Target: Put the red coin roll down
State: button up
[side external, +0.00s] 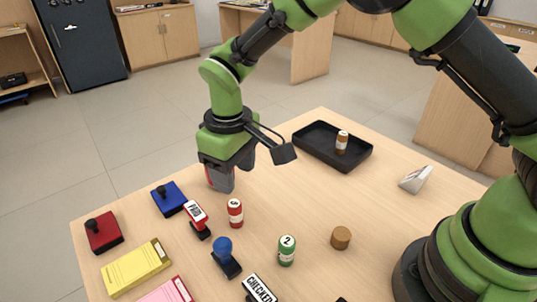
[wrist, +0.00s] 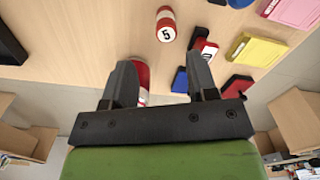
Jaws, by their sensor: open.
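A red coin roll with a white band (wrist: 142,78) is between my gripper's fingers in the wrist view, close beside the left finger. In the side view only a red sliver of it (side external: 210,175) shows by the fingers, and its base is hidden. My gripper (side external: 222,184) points down, low at the table's far edge. Its jaws are open, as the wrist view (wrist: 160,75) shows, with a gap to the right finger. A second red roll (side external: 235,212) stands upright in front; it shows a 5 in the wrist view (wrist: 166,25).
A black tray (side external: 307,148) holds an orange-brown roll (side external: 342,142). A green roll (side external: 287,250), a brown cylinder (side external: 341,238), a PAID stamp (side external: 196,216), a blue-handled stamp (side external: 225,258) and a blue pad (side external: 169,199) stand nearby. Table right of my gripper is clear.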

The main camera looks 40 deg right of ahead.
jog(key=s+d+r+m+t+y, duration=0.15)
jog(key=d+r, duration=0.35)
jog(key=r, duration=0.6)
jog(key=s+d+r+m+t, duration=0.2)
jog(key=s+d+r+m, duration=0.1)
jog(key=s, duration=0.6)
jog(key=s+d+r+m+t, duration=0.3)
jog(key=s+d+r, duration=0.2)
jog(key=s, duration=0.3)
jog(key=shift+s+d+r+y, duration=0.15)
jog(key=shift+s+r+y, duration=0.25)
jog(key=shift+r, duration=0.15)
jog(key=shift+o, duration=0.5)
jog(key=shift+s+d+f+m+t, duration=0.1)
jog(key=shift+s+f+m+t, duration=0.05)
jog(key=shift+s+m+t, duration=0.3)
